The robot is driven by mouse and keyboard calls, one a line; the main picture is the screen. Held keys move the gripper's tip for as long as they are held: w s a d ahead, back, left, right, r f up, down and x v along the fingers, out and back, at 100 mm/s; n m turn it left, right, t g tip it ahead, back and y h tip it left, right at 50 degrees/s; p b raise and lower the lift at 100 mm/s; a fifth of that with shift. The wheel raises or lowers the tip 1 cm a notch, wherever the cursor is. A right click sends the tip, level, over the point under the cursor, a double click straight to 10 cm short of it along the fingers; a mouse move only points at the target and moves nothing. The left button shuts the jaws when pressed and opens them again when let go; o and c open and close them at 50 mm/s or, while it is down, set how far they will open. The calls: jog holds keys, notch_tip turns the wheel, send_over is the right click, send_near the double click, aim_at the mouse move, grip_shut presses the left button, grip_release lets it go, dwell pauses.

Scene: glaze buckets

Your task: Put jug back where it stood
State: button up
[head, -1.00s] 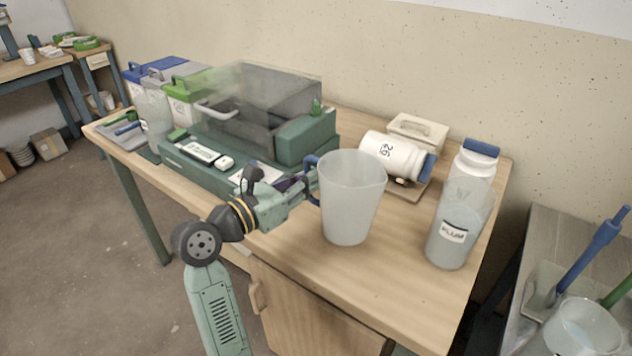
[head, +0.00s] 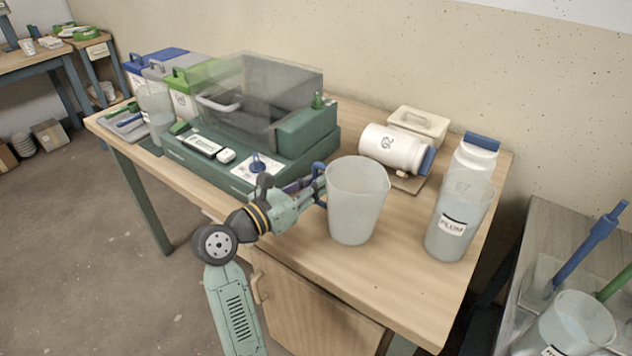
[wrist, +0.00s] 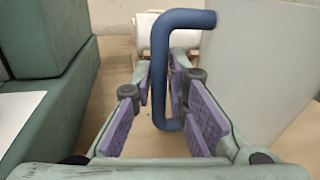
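A translucent whitish jug (head: 356,203) is upright over the front middle of the wooden table, its wide mouth facing up. Its blue handle (head: 319,190) is on the left side. My gripper (head: 308,192) reaches in from the left at the handle. In the wrist view the handle (wrist: 160,75) runs upright between the purple finger pads (wrist: 163,95), which are close on either side of it. The jug's wall (wrist: 255,65) fills the right of that view. I cannot tell whether the jug's base touches the table.
A PLUM-labelled translucent container (head: 460,225) stands right of the jug, before a white blue-capped bottle (head: 476,157). Another white jar (head: 392,148) lies behind. A green machine (head: 300,135) with a clear hood is left. Bare table (head: 405,265) lies between jug and PLUM container.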

jog(key=shift+o, duration=1.4)
jog(key=shift+r, duration=0.1)
jog(key=shift+r, duration=0.2)
jog(key=b+v, duration=0.2)
jog(key=v, duration=0.3)
jog(key=b+v, duration=0.1)
jog(key=v, duration=0.5)
jog(key=shift+f+b, duration=0.2)
jog(key=shift+b, duration=0.15)
jog(key=shift+s+a+r, duration=0.1)
jog(key=shift+s+a, duration=0.25)
jog(key=shift+s, duration=0.05)
jog(key=shift+r, duration=0.1)
